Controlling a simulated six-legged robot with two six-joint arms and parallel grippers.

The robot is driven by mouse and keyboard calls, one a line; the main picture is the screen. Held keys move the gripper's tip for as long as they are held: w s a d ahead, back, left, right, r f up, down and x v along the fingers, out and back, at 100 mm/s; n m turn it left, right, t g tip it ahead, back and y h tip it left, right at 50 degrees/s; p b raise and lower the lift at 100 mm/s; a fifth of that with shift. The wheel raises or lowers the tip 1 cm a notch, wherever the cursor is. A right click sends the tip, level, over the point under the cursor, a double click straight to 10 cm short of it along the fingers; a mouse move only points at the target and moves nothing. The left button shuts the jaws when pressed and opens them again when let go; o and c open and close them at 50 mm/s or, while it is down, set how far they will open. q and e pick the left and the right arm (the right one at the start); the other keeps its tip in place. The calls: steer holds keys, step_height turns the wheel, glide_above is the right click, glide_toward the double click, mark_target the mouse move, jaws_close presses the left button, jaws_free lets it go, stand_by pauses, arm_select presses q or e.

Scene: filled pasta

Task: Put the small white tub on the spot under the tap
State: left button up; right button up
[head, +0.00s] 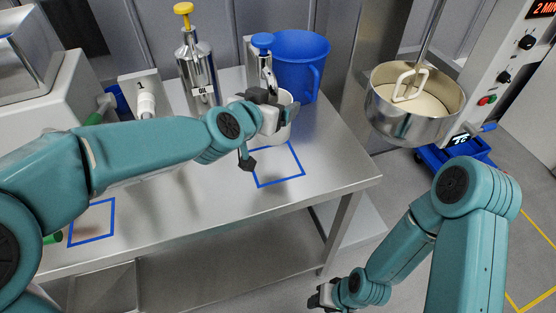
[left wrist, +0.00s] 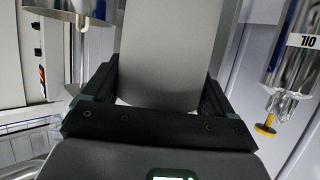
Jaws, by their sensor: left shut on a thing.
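The small white tub (head: 284,121) is held by my left gripper (head: 268,112) near the back of the steel table, partly hidden behind the jaws. In the left wrist view a shaded grey face (left wrist: 170,50) stands between the two fingers. A blue-topped tap (head: 262,58) stands just behind the tub. A blue outlined square (head: 279,183) is marked on the table in front of the tub. I cannot tell whether the tub touches the table. My right gripper (head: 328,296) is low at the bottom, away from the table; its jaws are unclear.
A blue jug (head: 301,62) stands right behind the tub. A steel oil dispenser (head: 198,68) with a yellow knob and a unit marked 1 (head: 142,92) stand left. Another blue square (head: 92,240) lies front left. A mixer bowl (head: 412,118) is at right.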

mark_target(268, 143)
arm_select(q)
step_height(268, 143, down, 6)
steer(key=b, duration=0.4)
steer(key=shift+s+d+r, duration=0.1)
steer(key=shift+s+r, duration=0.05)
steer(key=shift+f, duration=0.3)
step_height(268, 143, down, 3)
steer(key=shift+f+b, duration=0.2)
steer(key=shift+b, duration=0.85)
steer(key=shift+f, duration=0.15)
